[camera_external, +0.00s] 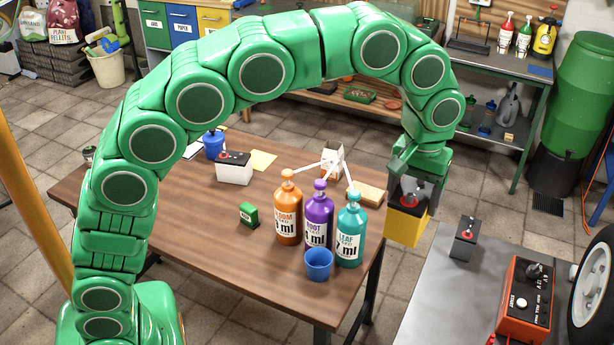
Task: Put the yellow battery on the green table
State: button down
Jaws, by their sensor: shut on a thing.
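The yellow battery (405,229) has a dark top with a red part. My gripper (414,186) is shut on it from above and partly hides its top. The battery is held upright, over the gap between the wooden table's right edge and a grey table. The green table (541,78) stands at the back right, with green legs and a greyish top. It is apart from the battery, farther back.
The wooden table (215,215) holds orange (288,210), purple (319,218) and teal (350,232) bottles, a blue cup (318,264) and a white battery (234,169). The grey table (440,300) holds a dark battery (464,240) and an orange box (524,300). Bottles occupy the green table's back.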

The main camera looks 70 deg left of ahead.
jog(key=d, duration=0.3)
jog(key=shift+f+n, duration=0.1)
jog(key=shift+n, duration=0.3)
notch_tip(320, 180, down, 25)
jog(key=shift+w+d+f, duration=0.25)
jog(key=shift+w+f, duration=2)
jog(key=shift+w, duration=0.05)
jog(key=shift+w+d+f, duration=0.2)
jog(key=shift+w+f, duration=2.1)
jog(key=shift+w, duration=0.05)
jog(key=shift+w+d+f, duration=0.25)
jog(key=shift+w+f, duration=2)
jog(key=shift+w, duration=0.05)
jog(key=shift+f, duration=0.1)
grip_release()
